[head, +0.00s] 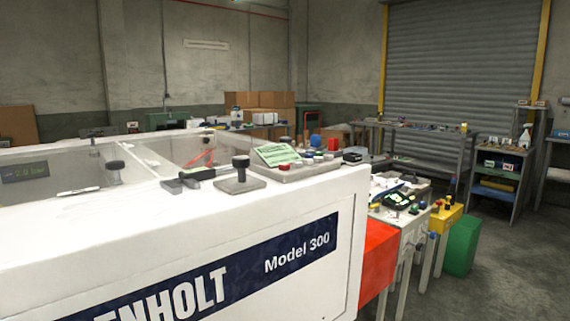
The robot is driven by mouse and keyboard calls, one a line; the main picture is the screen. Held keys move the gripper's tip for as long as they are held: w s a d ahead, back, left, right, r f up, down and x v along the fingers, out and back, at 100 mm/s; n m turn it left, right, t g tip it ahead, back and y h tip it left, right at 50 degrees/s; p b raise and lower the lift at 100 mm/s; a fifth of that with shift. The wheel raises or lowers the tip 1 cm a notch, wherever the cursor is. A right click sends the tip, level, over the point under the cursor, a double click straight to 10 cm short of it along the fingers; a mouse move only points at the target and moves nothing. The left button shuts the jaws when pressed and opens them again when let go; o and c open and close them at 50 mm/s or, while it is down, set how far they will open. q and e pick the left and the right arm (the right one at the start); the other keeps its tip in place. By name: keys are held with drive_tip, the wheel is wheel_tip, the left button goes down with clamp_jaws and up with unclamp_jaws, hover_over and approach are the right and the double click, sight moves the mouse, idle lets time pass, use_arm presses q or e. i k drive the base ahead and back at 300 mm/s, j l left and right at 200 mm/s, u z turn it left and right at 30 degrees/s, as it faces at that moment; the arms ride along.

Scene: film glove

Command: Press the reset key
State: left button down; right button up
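A control panel (300,170) sits on top of a large white machine (230,225) marked "ENHOLT" and "Model 300". The panel has a green label or screen (277,154) and several small keys or buttons in red, white and blue. A red button (333,144) stands at its back right. The keys are too small to read, so I cannot tell which one is the reset key. Neither of my grippers shows in the head view.
Black knobs (240,165) stand on the machine's top beside clear panels. A small dark display (25,171) is at the left. A red box (378,260), a cluttered side bench (412,222) and a green bin (462,246) stand at the right. Open floor (510,275) lies right of them.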

sight(283, 166)
drive_tip(key=l+u, duration=0.1)
drive_tip(key=u, duration=0.3)
drive_tip(key=i+l+u, duration=0.1)
drive_tip(key=u, duration=0.3)
drive_tip(key=l+u, duration=0.5)
drive_tip(key=l, duration=0.95)
drive_tip(key=k+l+u, duration=0.1)
drive_tip(key=l, duration=1)
drive_tip(key=k+u, duration=0.05)
